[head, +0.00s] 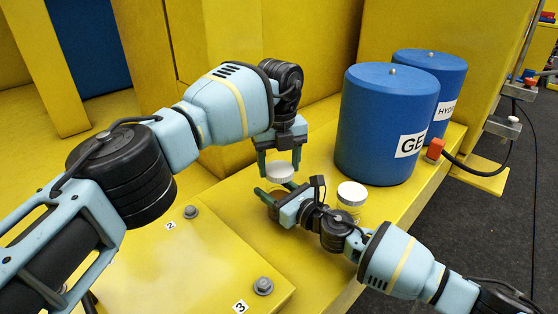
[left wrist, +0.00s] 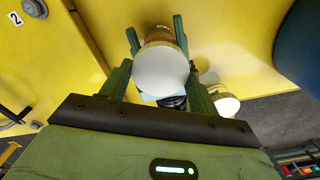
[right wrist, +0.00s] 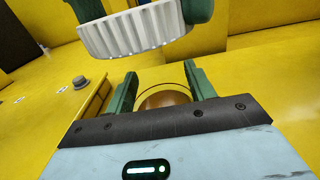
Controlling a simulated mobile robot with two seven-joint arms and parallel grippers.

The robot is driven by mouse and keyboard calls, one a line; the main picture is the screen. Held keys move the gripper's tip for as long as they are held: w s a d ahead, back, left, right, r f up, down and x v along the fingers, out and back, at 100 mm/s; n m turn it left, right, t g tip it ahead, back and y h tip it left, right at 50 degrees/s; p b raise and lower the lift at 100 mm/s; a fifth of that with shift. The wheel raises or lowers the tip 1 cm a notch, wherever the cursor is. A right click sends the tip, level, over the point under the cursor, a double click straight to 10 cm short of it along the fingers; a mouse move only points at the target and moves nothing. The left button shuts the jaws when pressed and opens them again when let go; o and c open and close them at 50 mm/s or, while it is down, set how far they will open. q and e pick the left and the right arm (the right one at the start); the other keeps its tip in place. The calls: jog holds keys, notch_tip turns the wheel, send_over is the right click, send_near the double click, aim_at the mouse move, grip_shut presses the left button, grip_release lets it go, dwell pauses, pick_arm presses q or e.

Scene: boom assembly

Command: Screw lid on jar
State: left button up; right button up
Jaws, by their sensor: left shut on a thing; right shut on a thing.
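My left gripper (head: 279,167) points down and is shut on a white ribbed lid (head: 280,173). The lid also shows in the left wrist view (left wrist: 160,70) and at the top of the right wrist view (right wrist: 135,30). My right gripper (right wrist: 160,72) comes in from the side below it and is shut on a jar (right wrist: 163,99) with amber-brown contents. The jar's rim is bare, and the lid hangs above it with a gap. In the head view the jar is mostly hidden by the lid and my right gripper.
A second jar with a white lid (head: 351,193) stands on the yellow bench just right of my right gripper. Two large blue cylinders (head: 386,125) stand behind it. Bolts (head: 263,286) stick up from the yellow panel at front left. The bench edge is at the right.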

pick_arm(q)
jog(key=shift+f, duration=0.5)
jog(key=shift+f, duration=0.1)
jog(key=shift+f, duration=0.8)
jog(key=shift+f, duration=0.6)
jog(key=o, duration=0.9)
jog(key=shift+o, duration=0.2)
jog(key=shift+r, duration=0.15)
jog(key=shift+r, duration=2.15)
